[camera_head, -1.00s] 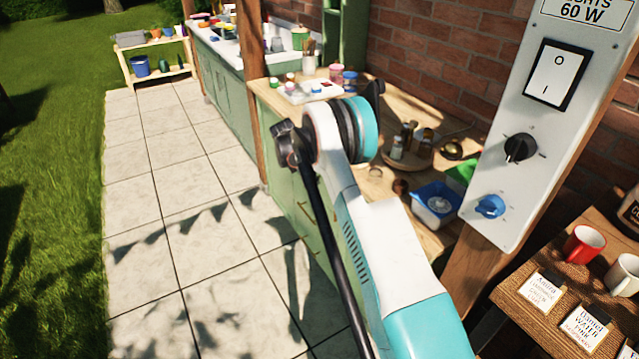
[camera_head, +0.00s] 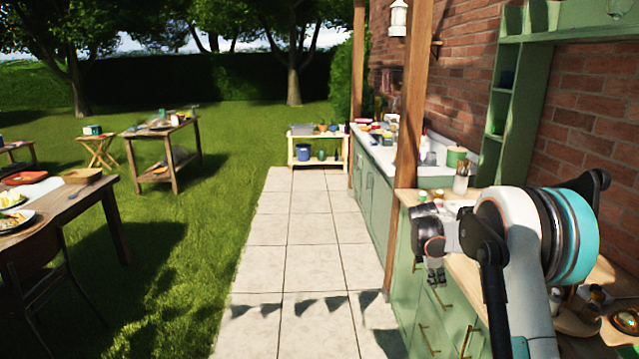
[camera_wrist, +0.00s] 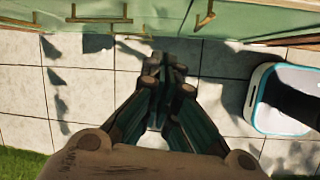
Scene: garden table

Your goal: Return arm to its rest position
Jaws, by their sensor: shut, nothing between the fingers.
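My gripper (camera_wrist: 165,75) is shut and empty in the wrist view, with its fingers together above the paved floor. In the head view my gripper (camera_head: 436,275) hangs small and low beside the green cabinet fronts. My white and teal arm is folded in front of the counter at the right. It hides part of the wooden counter top.
Green cabinets (camera_head: 407,265) with handles run along the right under a brick wall. A wooden post (camera_head: 410,100) stands at the counter. The tiled path (camera_head: 300,240) is clear. A wooden table (camera_head: 85,205) with food and a chair (camera_head: 40,270) stand on the grass at left.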

